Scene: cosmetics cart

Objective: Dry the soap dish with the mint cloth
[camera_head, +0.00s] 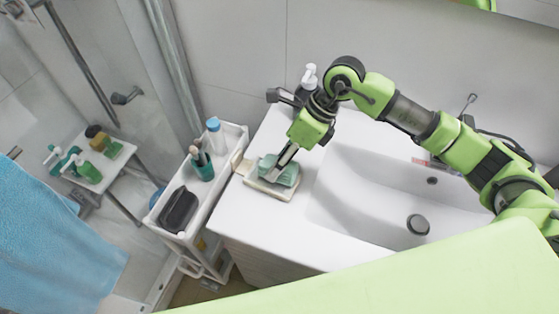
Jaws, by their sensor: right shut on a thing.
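The soap dish (262,186) is a pale, shallow, squarish dish on the white counter left of the basin. The mint cloth (283,177) is a bunched green-teal lump over the dish, and it hides most of the dish's inside. My right gripper (285,163) comes down from above and is shut on the cloth. The cloth appears to touch the dish. My left gripper is out of view.
A white cart (214,191) left of the counter holds a dark case (178,210), a teal cup (203,169) with brushes and a blue-capped bottle (216,136). A dark pump bottle (308,84) stands behind my right gripper. The basin (375,195) is empty.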

